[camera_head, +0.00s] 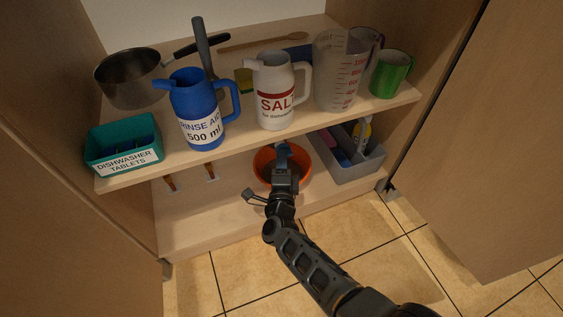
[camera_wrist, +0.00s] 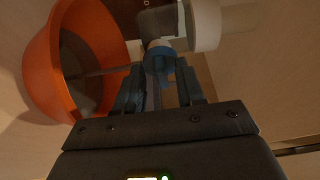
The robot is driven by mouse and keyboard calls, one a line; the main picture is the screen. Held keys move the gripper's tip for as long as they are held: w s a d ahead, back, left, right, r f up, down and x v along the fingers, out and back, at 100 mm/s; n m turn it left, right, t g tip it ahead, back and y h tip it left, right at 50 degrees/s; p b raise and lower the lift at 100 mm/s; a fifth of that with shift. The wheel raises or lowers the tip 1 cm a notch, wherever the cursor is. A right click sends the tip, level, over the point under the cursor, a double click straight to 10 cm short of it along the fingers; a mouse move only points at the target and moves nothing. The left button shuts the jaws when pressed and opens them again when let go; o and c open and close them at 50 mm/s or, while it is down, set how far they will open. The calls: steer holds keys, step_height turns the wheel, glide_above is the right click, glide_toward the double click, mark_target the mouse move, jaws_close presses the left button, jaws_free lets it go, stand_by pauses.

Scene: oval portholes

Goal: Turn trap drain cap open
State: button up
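In the wrist view a short blue round piece (camera_wrist: 160,55), which looks like the trap drain cap, sits under a dark grey part and beside a white pipe fitting (camera_wrist: 204,24). My gripper (camera_wrist: 159,68) points at it, with one finger on each side of the blue piece. The fingers are apart; I cannot tell whether they touch it. In the head view my gripper (camera_head: 283,152) reaches under the shelf, over the orange bowl (camera_head: 264,160). The shelf hides the trap there.
The orange bowl (camera_wrist: 48,70) is close on the left in the wrist view. A grey caddy (camera_head: 350,170) stands right of the bowl. The shelf (camera_head: 135,178) above holds a blue jug (camera_head: 190,105), a white salt jug (camera_head: 275,85) and other items. Open floor lies in front.

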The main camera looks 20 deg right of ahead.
steer(key=p+v, duration=0.3)
steer(key=v, duration=0.4)
steer(key=shift+s+a, duration=0.15)
steer(key=shift+s, duration=0.2)
